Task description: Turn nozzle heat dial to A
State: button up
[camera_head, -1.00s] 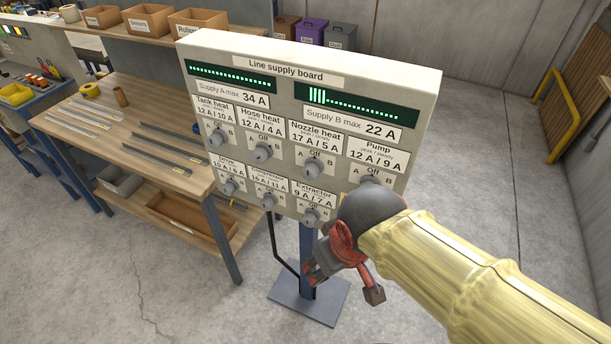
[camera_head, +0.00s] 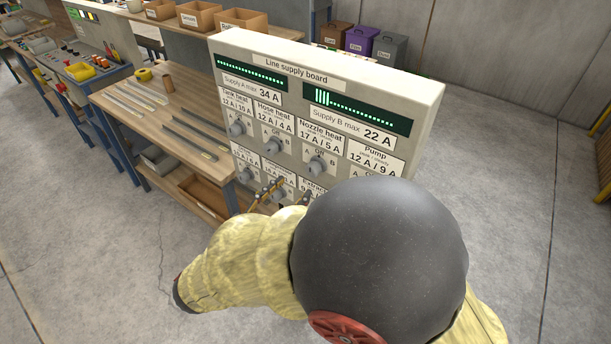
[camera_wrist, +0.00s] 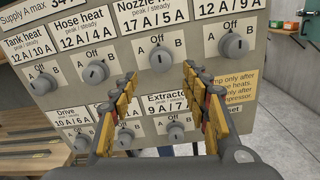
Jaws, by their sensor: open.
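The nozzle heat dial (camera_head: 317,166) is a grey round knob on the supply board (camera_head: 430,100), with Off above it and A and B at its sides. In the wrist view the nozzle heat dial (camera_wrist: 162,59) lies just beyond and between my fingertips, and its dark mark looks near upright. My gripper (camera_wrist: 160,79) is open and empty, its yellow-edged fingers apart on either side below that dial. In the head view my gripper (camera_head: 284,196) shows in front of the board's lower row, partly hidden by my arm. No contact with the dial is visible.
The hose heat dial (camera_wrist: 95,72) and the pump dial (camera_wrist: 234,45) flank it. The lower row holds the extractor dial (camera_wrist: 176,131) and others, close under my fingers. A wooden workbench (camera_head: 165,110) stands left of the board; open floor (camera_head: 510,200) lies to the right.

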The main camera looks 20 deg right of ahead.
aim_at(310, 173)
jog(key=shift+b+x, duration=0.8)
jog(key=shift+x, duration=3.15)
jog(key=c, duration=0.3)
jog(key=c, duration=0.8)
jog(key=shift+c, duration=0.3)
